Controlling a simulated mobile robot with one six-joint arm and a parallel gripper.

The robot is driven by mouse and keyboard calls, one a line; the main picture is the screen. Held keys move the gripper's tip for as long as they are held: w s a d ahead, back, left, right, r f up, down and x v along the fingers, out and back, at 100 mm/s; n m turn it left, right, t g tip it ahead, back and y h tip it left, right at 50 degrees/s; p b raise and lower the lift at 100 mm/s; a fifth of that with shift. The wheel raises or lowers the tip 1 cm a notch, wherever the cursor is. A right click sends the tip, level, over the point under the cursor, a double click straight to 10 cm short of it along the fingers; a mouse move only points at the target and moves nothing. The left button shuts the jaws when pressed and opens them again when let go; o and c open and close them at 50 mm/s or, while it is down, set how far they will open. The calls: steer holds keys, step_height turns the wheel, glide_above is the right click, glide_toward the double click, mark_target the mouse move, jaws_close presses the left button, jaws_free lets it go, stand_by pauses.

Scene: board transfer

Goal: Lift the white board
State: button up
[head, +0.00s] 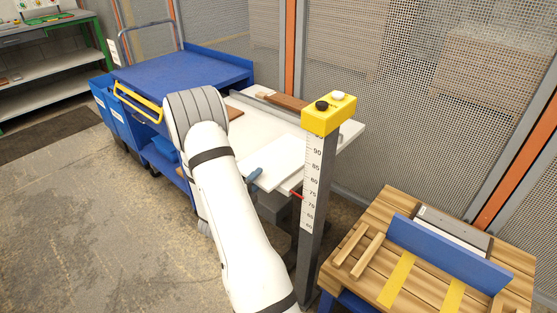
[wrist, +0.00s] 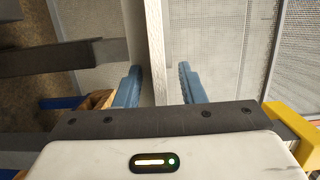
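The white board (head: 280,161) lies at the near part of the white-topped table (head: 250,122) in the head view, its near edge facing my arm. My gripper (head: 254,176) is at that near edge; only one blue finger shows clearly there. In the wrist view, the board's pale edge (wrist: 156,45) runs between the two blue fingers of my gripper (wrist: 159,80). The fingers are apart, with a visible gap between the board and the right finger. The left finger is closer to the board; I cannot tell whether it touches. My arm hides part of the table.
A post with a ruler scale (head: 312,180) and yellow button box (head: 329,113) stands right beside the board. A wooden bench (head: 377,206) with a blue upright panel (head: 450,253) is at right. A blue cart (head: 185,75) stands at left. Mesh fencing closes the back.

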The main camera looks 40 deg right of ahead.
steer(key=shift+c, duration=0.5)
jaws_close()
